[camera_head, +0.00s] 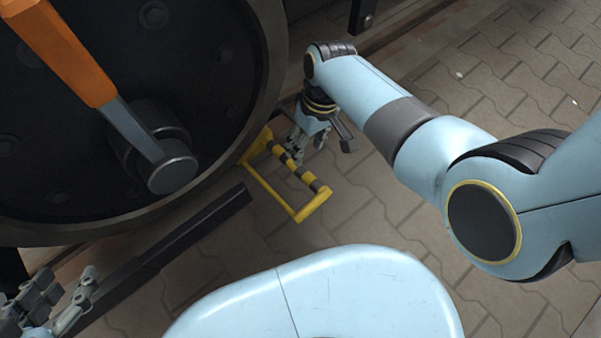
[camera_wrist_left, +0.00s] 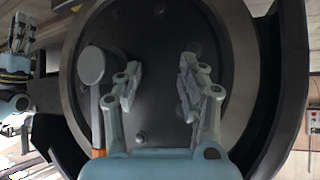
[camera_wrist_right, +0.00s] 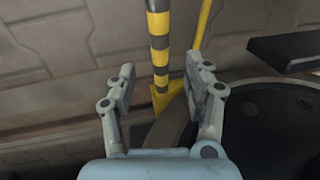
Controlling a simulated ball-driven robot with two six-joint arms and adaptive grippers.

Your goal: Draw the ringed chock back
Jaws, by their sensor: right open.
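The chock (camera_head: 298,213) is a yellow frame with a black-and-yellow banded bar, on the paving against the foot of the dark wheel (camera_head: 215,110). My right gripper (camera_head: 305,146) is at the far end of the banded bar. In the right wrist view its fingers (camera_wrist_right: 161,76) are open, with the banded bar (camera_wrist_right: 159,45) showing between them; I cannot tell whether they touch it. My left gripper (camera_head: 68,284) is at the lower left, apart from the chock. In the left wrist view its fingers (camera_wrist_left: 160,70) are open and empty, facing the wheel (camera_wrist_left: 165,30).
An orange-handled lever (camera_head: 75,50) reaches down to the wheel's hub (camera_head: 165,168). A long dark bar (camera_head: 180,244) lies low in front of the wheel, left of the chock. Bare paving (camera_head: 375,225) lies right of the chock.

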